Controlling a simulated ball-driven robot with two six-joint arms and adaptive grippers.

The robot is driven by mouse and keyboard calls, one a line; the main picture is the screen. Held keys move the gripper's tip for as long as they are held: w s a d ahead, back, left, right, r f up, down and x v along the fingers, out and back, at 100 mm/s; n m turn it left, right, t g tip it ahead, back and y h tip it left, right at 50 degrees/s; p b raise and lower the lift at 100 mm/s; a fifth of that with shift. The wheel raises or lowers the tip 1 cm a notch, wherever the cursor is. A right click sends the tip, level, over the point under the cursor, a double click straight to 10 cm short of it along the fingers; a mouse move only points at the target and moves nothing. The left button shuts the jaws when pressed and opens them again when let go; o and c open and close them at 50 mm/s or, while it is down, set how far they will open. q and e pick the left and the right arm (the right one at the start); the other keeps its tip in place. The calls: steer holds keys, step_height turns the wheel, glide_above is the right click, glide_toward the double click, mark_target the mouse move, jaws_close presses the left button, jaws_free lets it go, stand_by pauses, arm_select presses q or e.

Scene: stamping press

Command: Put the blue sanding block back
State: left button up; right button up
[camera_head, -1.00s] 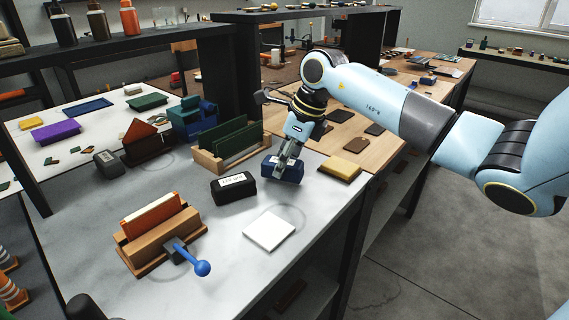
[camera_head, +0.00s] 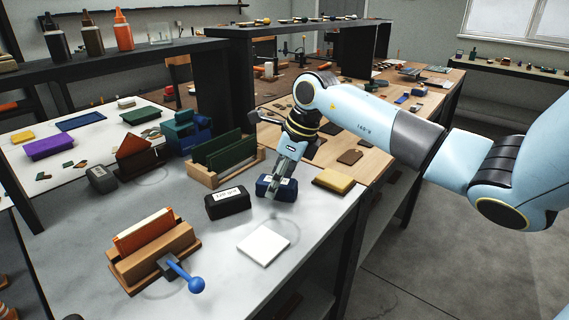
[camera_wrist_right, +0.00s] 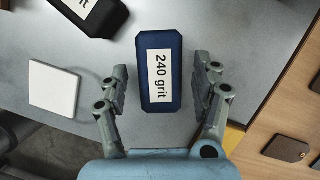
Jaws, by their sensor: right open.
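The blue sanding block (camera_head: 290,186) stands on the grey table near its right edge, beside the black block (camera_head: 228,203). In the right wrist view the blue block (camera_wrist_right: 173,98) has a white label reading "240 grit". My right gripper (camera_head: 277,188) is over the blue block in the head view. In the right wrist view its open fingers (camera_wrist_right: 160,88) are on either side of the block, with gaps visible on both sides. My left gripper is not in view.
A white square pad (camera_head: 264,245) lies in front of the blocks. A wooden rack with green boards (camera_head: 224,164) stands behind. A wooden clamp with a blue-knobbed lever (camera_head: 153,254) stands at front left.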

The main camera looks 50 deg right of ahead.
steer(key=b+v, duration=0.1)
steer(key=v, duration=1.1)
steer(key=shift+f, duration=0.1)
